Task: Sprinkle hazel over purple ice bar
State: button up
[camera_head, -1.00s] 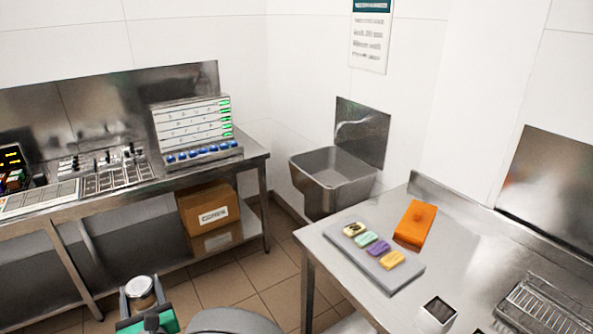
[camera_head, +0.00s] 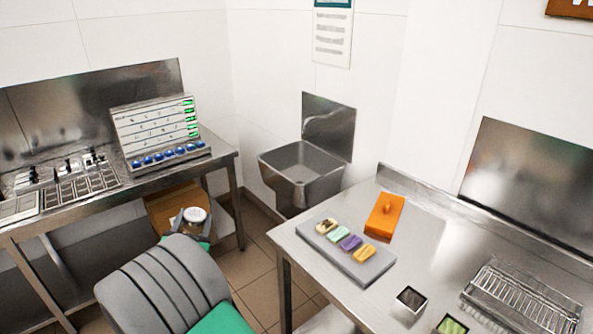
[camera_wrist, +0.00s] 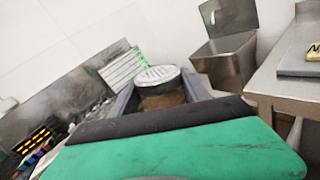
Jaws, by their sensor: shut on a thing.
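My gripper (camera_wrist: 160,92) is shut on a jar, the shaker (camera_wrist: 158,78), with a pale perforated-looking lid and brown contents. In the head view the shaker (camera_head: 194,215) is held over the floor, left of the right-hand table, partly hidden by my arm. The purple ice bar (camera_head: 350,243) lies on a grey tray (camera_head: 336,261) on that table. It is third in a row, between a mint-green bar (camera_head: 339,233) and a yellow bar (camera_head: 363,253). A cream bar with dark topping (camera_head: 326,226) is at the far left end.
An orange block-like thing with a knob (camera_head: 385,216) stands behind the tray. A small dark-filled container (camera_head: 410,300), a green-filled one (camera_head: 452,325) and a wire rack (camera_head: 520,300) are at right. A sink (camera_head: 300,172) hangs on the wall. A gap separates the two tables.

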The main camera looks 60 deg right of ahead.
jog(key=s+d+r+m+g+h+p, duration=0.15)
jog(key=s+d+m+g, duration=0.25)
jog(key=s+d, duration=0.5)
jog(key=s+d+r+m+g+h+p, duration=0.1)
jog(key=s+d+r+m+g, duration=0.2)
jog(key=s+d, duration=0.5)
jog(key=s+d+r+m+g, duration=0.1)
jog(key=s+d+m+g, duration=0.25)
jog(key=s+d, duration=0.4)
jog(key=s+d+r+m+g, duration=0.1)
jog(key=s+d+m+g, duration=0.3)
jog(key=s, duration=0.6)
jog(key=f+m+b, duration=0.3)
jog(key=f+b, duration=0.2)
jog(key=d+f+m+b, duration=0.1)
jog(key=f+m+b, duration=0.3)
jog(key=f+b, duration=0.1)
jog(key=w+f+m+b, duration=0.1)
jog(key=f+m+b, duration=0.3)
jog(key=b, duration=0.3)
jog(key=shift+d+f, duration=0.3)
jog(key=shift+f, duration=0.35)
jog(key=m+b, duration=0.2)
jog(key=b, duration=0.1)
jog(key=f+m+b, duration=0.1)
jog(key=m+b, duration=0.1)
jog(key=b, duration=0.2)
jog(key=shift+s+m, duration=0.1)
jog(key=shift+m, duration=0.15)
jog(key=shift+r, duration=0.1)
